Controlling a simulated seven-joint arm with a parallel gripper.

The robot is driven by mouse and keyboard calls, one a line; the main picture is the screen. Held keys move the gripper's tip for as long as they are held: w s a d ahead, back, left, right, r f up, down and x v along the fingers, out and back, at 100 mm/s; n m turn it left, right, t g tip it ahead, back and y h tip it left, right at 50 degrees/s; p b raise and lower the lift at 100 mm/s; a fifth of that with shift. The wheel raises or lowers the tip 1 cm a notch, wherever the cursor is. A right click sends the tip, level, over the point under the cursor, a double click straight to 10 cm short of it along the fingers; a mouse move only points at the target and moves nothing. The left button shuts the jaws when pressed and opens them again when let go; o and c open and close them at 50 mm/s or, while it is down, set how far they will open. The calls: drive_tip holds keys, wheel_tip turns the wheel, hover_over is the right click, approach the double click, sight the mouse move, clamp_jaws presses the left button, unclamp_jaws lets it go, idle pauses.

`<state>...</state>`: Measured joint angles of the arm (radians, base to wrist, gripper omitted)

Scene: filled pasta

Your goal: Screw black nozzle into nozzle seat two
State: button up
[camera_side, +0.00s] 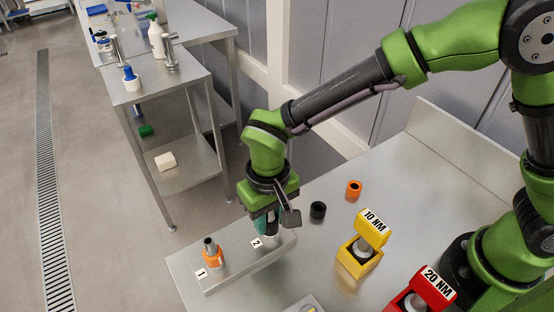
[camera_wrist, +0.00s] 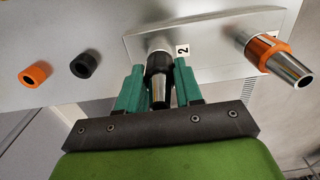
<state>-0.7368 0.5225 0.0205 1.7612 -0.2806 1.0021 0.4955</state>
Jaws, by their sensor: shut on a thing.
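My gripper (camera_side: 268,222) is over the end of the metal block marked 2 (camera_side: 256,243). In the wrist view its teal fingers (camera_wrist: 159,72) are shut on the black nozzle (camera_wrist: 158,62), which has a black collar and a dark metallic tapered tip. The nozzle lines up with the silver nozzle seat two (camera_wrist: 157,43) beside the label 2. Collar and seat appear to meet; I cannot tell whether the thread is engaged. In the side view my fingers mostly hide the nozzle and seat.
An orange-collared nozzle (camera_side: 212,256) stands upright at the position marked 1. A loose black ring (camera_side: 317,210) and orange ring (camera_side: 354,189) lie on the metal table. A yellow 10 NM tool (camera_side: 370,230) and red 20 NM tool (camera_side: 433,286) stand in holders to the right.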

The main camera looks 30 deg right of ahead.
drive_tip(key=shift+f, duration=0.15)
idle(0.3)
drive_tip(key=o, duration=1.4)
drive_tip(key=shift+r, duration=0.2)
drive_tip(key=shift+r, duration=3.4)
